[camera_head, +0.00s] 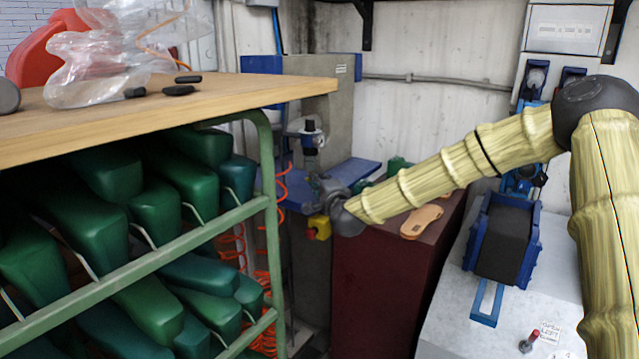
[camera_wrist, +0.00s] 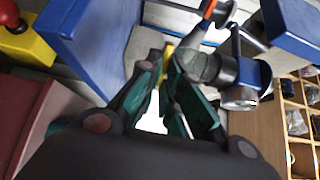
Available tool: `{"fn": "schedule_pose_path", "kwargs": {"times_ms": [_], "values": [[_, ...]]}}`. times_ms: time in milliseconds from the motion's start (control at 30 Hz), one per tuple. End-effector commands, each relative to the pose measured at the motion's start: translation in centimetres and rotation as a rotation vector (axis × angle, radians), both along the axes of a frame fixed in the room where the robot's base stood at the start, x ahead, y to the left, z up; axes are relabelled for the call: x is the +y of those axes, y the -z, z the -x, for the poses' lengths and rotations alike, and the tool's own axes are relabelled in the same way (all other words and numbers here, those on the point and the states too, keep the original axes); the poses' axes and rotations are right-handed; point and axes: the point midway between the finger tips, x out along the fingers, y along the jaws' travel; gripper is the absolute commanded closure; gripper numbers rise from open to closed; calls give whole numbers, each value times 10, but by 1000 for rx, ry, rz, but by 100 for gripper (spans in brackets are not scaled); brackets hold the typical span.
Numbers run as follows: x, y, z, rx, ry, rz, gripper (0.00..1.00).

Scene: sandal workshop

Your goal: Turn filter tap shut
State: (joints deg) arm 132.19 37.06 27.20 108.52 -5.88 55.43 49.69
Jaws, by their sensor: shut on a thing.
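My gripper (camera_wrist: 167,62) reaches forward in the wrist view, its green-padded fingers close together at the tips. Between the tips is a small yellow piece (camera_wrist: 168,50), which looks like the filter tap's handle; its angle cannot be told. Beside it, to the right, is the dark filter unit (camera_wrist: 205,66) with a round gauge (camera_wrist: 240,97). In the head view my gripper (camera_head: 322,186) is at the end of the arm, just below the filter unit (camera_head: 312,140). The tap handle cannot be made out there.
A blue machine table (camera_head: 345,180) and a yellow box with a red button (camera_head: 319,228) are close to my gripper. A green rack (camera_head: 262,180) of shoe lasts stands at left. A dark red cabinet (camera_head: 375,275) with a sandal sole (camera_head: 421,221) on top lies below my arm.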

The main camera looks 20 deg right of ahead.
Motion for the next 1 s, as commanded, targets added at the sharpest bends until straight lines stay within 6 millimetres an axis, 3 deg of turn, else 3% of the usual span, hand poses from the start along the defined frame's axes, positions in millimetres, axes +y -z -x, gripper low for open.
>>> {"fn": "schedule_pose_path", "kwargs": {"times_ms": [167,200,300,667,867,1000], "values": [[-2,1,0,1,4,-1,100],[-2,1,0,1,4,-1,87],[-2,1,0,0,3,-1,71],[-1,1,3,1,1,0,71],[0,0,24,0,1,-2,71],[-1,0,50,1,1,-2,71]]}}
